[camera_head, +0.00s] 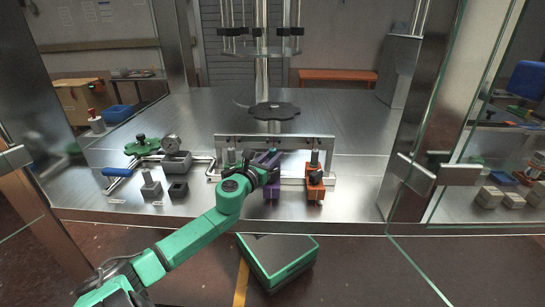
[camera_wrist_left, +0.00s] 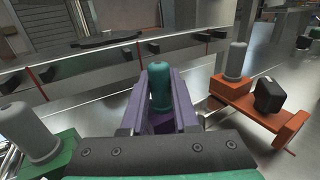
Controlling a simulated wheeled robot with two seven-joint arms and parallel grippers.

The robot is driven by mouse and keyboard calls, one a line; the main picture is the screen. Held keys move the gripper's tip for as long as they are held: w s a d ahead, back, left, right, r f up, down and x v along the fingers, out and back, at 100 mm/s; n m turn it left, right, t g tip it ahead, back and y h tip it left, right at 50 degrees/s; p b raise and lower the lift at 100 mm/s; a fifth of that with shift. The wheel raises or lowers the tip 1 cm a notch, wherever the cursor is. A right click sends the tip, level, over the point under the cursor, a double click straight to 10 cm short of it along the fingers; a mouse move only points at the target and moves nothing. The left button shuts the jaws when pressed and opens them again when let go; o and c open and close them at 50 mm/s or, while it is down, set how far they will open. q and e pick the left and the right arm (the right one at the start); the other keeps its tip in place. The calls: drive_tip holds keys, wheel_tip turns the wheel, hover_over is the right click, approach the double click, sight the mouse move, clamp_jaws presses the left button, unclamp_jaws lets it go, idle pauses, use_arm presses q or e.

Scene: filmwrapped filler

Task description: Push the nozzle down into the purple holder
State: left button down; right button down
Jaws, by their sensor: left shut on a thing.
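The purple holder (camera_head: 270,159) is at the front of the metal rack, partly hidden behind my left gripper (camera_head: 270,177) in the head view. How deep the nozzle sits cannot be told. My right gripper is not in view.
An orange holder (camera_head: 315,190) with a grey nozzle stands right of the purple one. A green holder (camera_wrist_left: 62,158) with a grey nozzle is at left in the wrist view. Glass panels stand at right.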

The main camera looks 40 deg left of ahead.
use_arm(q)
drive_tip(key=shift+f, duration=0.1)
drive_tip(key=c, duration=0.6)
unclamp_jaws()
drive_tip(key=shift+s+d+f, duration=0.1)
drive_tip(key=shift+s, duration=0.5)
drive_tip(key=s, duration=0.4)
drive_tip(key=s+d+b, duration=0.1)
drive_tip(key=s, duration=0.4)
drive_tip(key=s+d, duration=0.1)
drive_tip(key=s, duration=0.3)
drive_tip(key=shift+s+d, duration=0.15)
drive_tip(key=shift+d, duration=0.05)
